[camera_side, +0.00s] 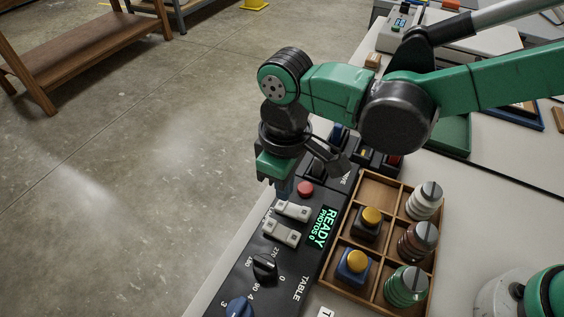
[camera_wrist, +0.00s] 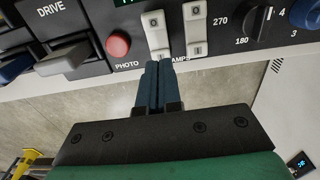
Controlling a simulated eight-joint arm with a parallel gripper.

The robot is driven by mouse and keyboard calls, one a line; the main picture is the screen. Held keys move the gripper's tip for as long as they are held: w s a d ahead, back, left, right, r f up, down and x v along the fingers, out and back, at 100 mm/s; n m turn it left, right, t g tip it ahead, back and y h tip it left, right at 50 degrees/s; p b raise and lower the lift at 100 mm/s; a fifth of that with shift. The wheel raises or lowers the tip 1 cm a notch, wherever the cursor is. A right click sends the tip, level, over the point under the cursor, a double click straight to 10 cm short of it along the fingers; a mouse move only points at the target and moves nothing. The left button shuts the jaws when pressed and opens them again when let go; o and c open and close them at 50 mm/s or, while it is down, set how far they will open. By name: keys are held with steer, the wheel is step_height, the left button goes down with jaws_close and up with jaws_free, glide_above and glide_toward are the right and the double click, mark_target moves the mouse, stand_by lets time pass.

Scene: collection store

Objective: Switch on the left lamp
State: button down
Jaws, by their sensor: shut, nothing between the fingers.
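Two white lamp rocker switches sit side by side on the black control panel. The left rocker (camera_wrist: 155,32), beside the red photo button, also shows in the side view (camera_side: 292,211). The right rocker (camera_wrist: 195,28) also shows in the side view (camera_side: 281,233). Which way each is tipped is not clear. My gripper (camera_wrist: 158,64) has its dark blue fingers together and empty. Its tips are at the near end of the left rocker in the wrist view, partly covering the lamps label. In the side view my gripper (camera_side: 284,190) points down over the panel; whether it touches is unclear.
The red photo button (camera_side: 305,189) is close to the fingers. A lit display (camera_side: 322,228) reads READY, PHOTOS 0. A black table knob (camera_side: 264,266) and a blue knob (camera_side: 240,308) sit farther along. A wooden tray (camera_side: 392,188) with spools and yellow-topped blocks stands beside the panel.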

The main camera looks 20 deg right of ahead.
mark_target(288, 203)
steer(key=shift+r, duration=2.2)
steer(key=shift+w+d+r, duration=0.1)
steer(key=shift+d, duration=0.2)
steer(key=s+d+r+m+t, duration=0.1)
steer(key=d+m+t, duration=0.2)
steer(key=d, duration=0.9)
steer(key=d+r+m+t, duration=0.2)
steer(key=d+m+t, duration=0.2)
steer(key=d, duration=0.8)
steer(key=shift+s+m, duration=0.4)
steer(key=shift+m, duration=0.6)
